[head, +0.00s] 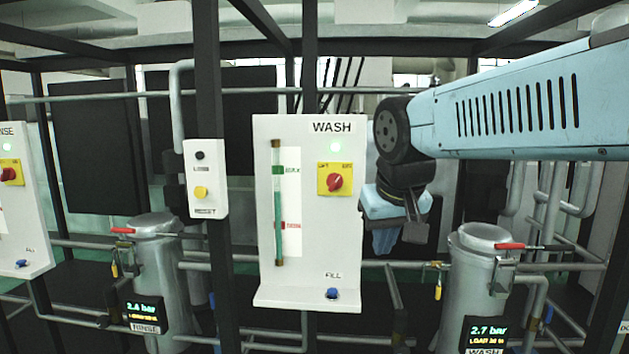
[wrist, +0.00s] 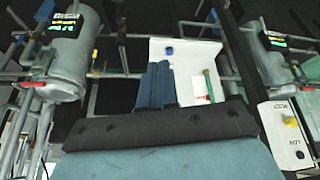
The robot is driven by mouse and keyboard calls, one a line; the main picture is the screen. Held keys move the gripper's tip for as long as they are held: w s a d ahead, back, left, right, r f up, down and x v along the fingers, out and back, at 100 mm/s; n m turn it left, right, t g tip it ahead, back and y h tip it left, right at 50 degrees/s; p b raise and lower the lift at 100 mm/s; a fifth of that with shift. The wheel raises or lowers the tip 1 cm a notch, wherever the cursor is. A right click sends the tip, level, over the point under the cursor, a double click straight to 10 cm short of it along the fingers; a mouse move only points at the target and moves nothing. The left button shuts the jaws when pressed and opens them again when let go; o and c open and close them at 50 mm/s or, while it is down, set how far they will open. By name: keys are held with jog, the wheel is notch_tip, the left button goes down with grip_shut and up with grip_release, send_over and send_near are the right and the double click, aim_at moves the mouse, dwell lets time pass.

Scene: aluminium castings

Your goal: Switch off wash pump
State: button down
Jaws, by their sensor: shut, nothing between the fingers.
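The white WASH panel (head: 300,250) stands in the middle of the head view. The knob's exact setting is too small to read surely. My gripper (head: 384,243) hangs to the right of the panel, apart from the knob, its blue fingers together and empty. In the wrist view the picture is upside down; my fingers (wrist: 155,85) overlap the panel (wrist: 188,85), and the knob is hidden.
A level tube (head: 278,205) and blue FILL button (head: 332,293) are on the panel. A switch box (head: 205,180) with a yellow knob stands left. The WASH filter vessel (head: 482,280) reads 2.7 bar; the RINSE vessel (head: 158,270) stands left. Pipes and dark frame posts surround the panel.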

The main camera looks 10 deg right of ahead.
aim_at(335, 182)
jog(key=w+a+r+m+g+h, duration=0.1)
jog(key=w+a+r, duration=0.2)
jog(key=w, duration=0.8)
jog(key=w+a+r+m+g+h, duration=0.1)
jog(key=w+a+r+h, duration=0.1)
jog(key=w+r, duration=0.4)
jog(key=w+a+r+m+h, duration=0.1)
jog(key=w+a+r, duration=0.3)
jog(key=w, duration=1.2)
jog(key=shift+a+r+m+g+h, duration=0.3)
jog(key=shift+a+m+g, duration=0.1)
jog(key=shift+a+m, duration=0.2)
jog(key=shift+d, duration=0.1)
jog(key=s+d+x, duration=0.1)
jog(key=x, duration=1.2)
jog(key=shift+s+d+r, duration=0.2)
jog(key=shift+d+r, duration=0.1)
jog(key=shift+d, duration=0.1)
